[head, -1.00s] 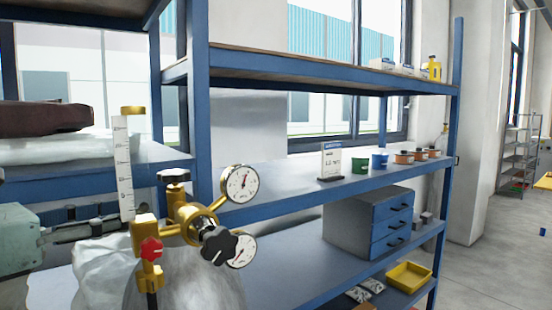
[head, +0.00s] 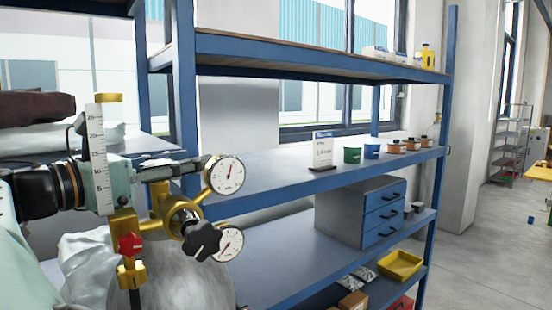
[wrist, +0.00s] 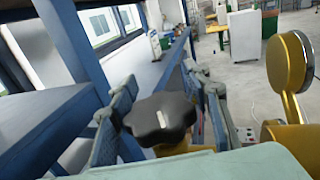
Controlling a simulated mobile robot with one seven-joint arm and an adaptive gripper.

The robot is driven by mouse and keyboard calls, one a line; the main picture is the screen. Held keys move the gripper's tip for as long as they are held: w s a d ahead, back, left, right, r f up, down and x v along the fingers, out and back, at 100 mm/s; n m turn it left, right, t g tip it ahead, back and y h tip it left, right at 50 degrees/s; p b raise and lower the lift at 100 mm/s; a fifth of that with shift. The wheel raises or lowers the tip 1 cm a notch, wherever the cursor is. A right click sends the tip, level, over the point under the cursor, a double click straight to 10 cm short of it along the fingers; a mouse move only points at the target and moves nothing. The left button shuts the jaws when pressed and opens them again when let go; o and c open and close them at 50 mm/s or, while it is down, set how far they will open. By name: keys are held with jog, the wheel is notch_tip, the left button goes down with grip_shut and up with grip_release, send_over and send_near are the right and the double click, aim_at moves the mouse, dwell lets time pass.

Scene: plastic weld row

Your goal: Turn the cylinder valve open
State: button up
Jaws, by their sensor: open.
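The cylinder valve's black lobed handwheel (wrist: 160,118), with a white mark on top, sits between my gripper's two fingers in the wrist view. My gripper (wrist: 166,98) is open, one finger on each side of the handwheel; I cannot tell whether they touch it. In the head view my gripper (head: 185,166) reaches in from the left above the brass regulator (head: 190,225) and hides the handwheel. The grey cylinder (head: 180,285) stands below. The regulator carries two round gauges (head: 227,176), a black front knob (head: 201,241) and a red knob (head: 130,244).
A clear scaled flow tube (head: 97,155) stands close to my wrist. Blue shelving (head: 290,185) is behind, with small pots (head: 352,155), a sign (head: 322,150) and a drawer cabinet (head: 345,220). Open floor (head: 490,240) lies to the right.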

jog(key=shift+w+d, duration=0.1)
jog(key=shift+w, duration=0.05)
jog(key=c, duration=1.1)
jog(key=shift+c, duration=0.3)
jog(key=shift+a+n+y, duration=0.2)
jog(key=shift+n+y, duration=0.1)
jog(key=shift+y, duration=0.1)
jog(key=shift+c, duration=0.3)
jog(key=o, duration=1.2)
jog(key=shift+a, duration=0.15)
